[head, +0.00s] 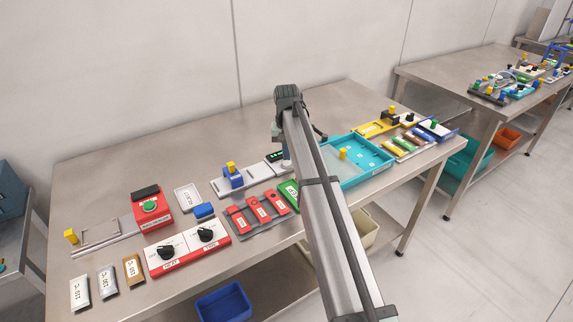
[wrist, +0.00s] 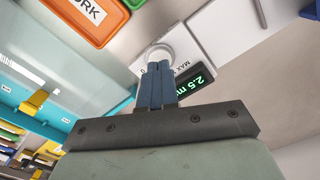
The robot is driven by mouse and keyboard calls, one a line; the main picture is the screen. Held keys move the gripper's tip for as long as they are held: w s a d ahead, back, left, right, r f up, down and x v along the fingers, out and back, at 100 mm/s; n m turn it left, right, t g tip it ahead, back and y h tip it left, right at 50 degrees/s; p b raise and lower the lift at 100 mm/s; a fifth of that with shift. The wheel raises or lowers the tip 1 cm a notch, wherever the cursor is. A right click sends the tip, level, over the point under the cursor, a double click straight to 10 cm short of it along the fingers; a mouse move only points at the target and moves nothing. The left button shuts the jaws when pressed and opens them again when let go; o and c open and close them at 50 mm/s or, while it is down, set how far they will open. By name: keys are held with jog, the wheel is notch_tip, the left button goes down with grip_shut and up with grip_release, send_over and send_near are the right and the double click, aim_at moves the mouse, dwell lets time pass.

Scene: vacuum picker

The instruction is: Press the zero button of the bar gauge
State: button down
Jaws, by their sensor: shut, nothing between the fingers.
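The bar gauge shows in the wrist view as a pale panel with a lit green display (wrist: 194,82) reading about "2.5 m", next to a "MAX" label. A round white button (wrist: 158,51) sits beside it, with a "0" mark near it. My gripper (wrist: 157,68) has its blue fingers together, with the tips over the button's near edge; I cannot tell whether they touch it. In the head view the gauge's dark display (head: 274,156) shows just left of my gripper (head: 287,165). My arm hides the button there.
Left of the display, a blue block with a yellow top (head: 233,176) stands on a pale plate. A teal tray (head: 352,180) is to the right.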

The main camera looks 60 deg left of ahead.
aim_at(287, 163)
jog(key=shift+f, duration=0.95)
dwell(0.3)
jog(key=shift+r, duration=3.05)
